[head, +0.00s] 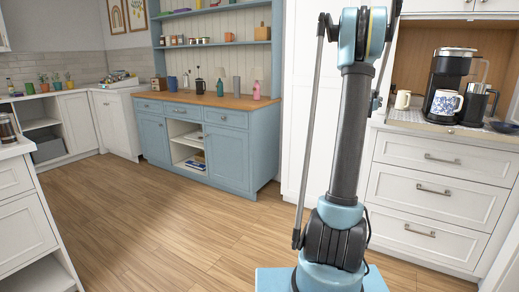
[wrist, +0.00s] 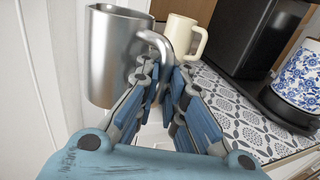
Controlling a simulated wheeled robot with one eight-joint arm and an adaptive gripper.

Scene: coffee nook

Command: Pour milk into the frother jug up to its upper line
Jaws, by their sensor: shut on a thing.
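A brushed steel jug (wrist: 115,55) with a loop handle is at the upper left of the wrist view. My gripper (wrist: 167,74) is shut on its handle, and the jug looks upright. It appears raised beside the counter edge, though its exact height is unclear. I cannot see inside it or any line on it. I cannot tell whether this is the frother jug or what it holds. No milk container can be made out in either view. In the head view my arm rises out of the frame, so the gripper and held jug are hidden there.
A cream mug (head: 403,99), a blue-and-white patterned mug (head: 445,105) and a black coffee maker (head: 452,75) stand on the right counter. A dark-lidded pot (head: 476,104) stands beside them. The cream mug (wrist: 183,40) is close behind the held jug. The floor at left is clear.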

